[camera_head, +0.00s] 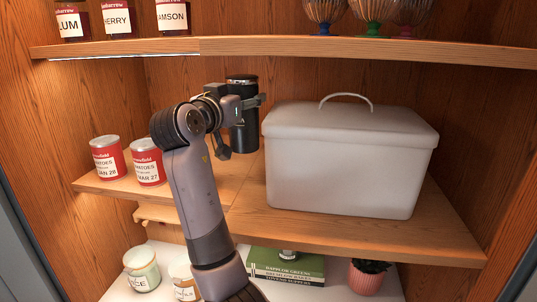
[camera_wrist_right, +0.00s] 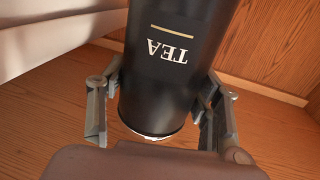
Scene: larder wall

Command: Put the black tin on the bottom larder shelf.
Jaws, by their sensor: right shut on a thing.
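The black tin (camera_head: 243,132) stands upright at the middle shelf, left of the large pale bin. In the right wrist view the black tin (camera_wrist_right: 165,75) shows the word TEA upside down. My right gripper (camera_head: 246,108) is shut on the tin, with a finger on each side of it. Its fingers also show in the wrist view (camera_wrist_right: 160,110). I cannot tell whether the tin's base touches the middle shelf. The bottom larder shelf (camera_head: 222,262) is white and partly hidden by my right arm. My left gripper is not in view.
The pale lidded bin (camera_head: 345,165) fills the middle shelf's right side. Two red tomato tins (camera_head: 148,163) stand at its left. Jam jars and glasses stand on the top shelf.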

